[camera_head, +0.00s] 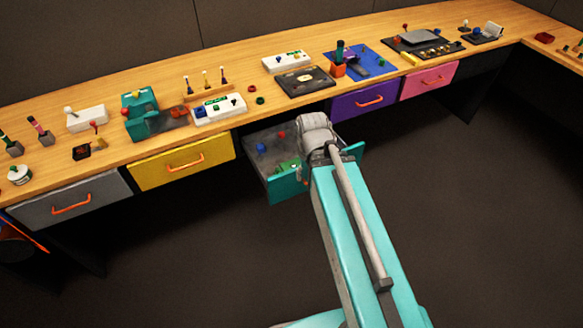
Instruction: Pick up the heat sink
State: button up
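I cannot make out for sure which thing is the heat sink. A teal-fronted drawer (287,187) stands open below the middle of the counter. A small green part (288,166) and a few small blue and red parts (261,148) lie inside it. My arm reaches over the right side of this drawer, with its grey wrist above the drawer. My gripper's fingertips are hidden behind the arm, so I cannot see whether they are open or hold anything.
The wooden counter (140,75) carries switches, panels and a teal holder (140,112). The grey drawer (75,197), yellow drawer (182,163), purple drawer (366,98) and pink drawer (428,80) are shut. The dark floor (480,220) at right is clear.

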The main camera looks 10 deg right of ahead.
aim_at(261, 148)
jog(key=k, duration=1.3)
jog(key=u, duration=0.2)
jog(key=i, duration=0.75)
jog(key=u, duration=0.65)
jog(key=i, duration=1)
jog(key=u, duration=0.1)
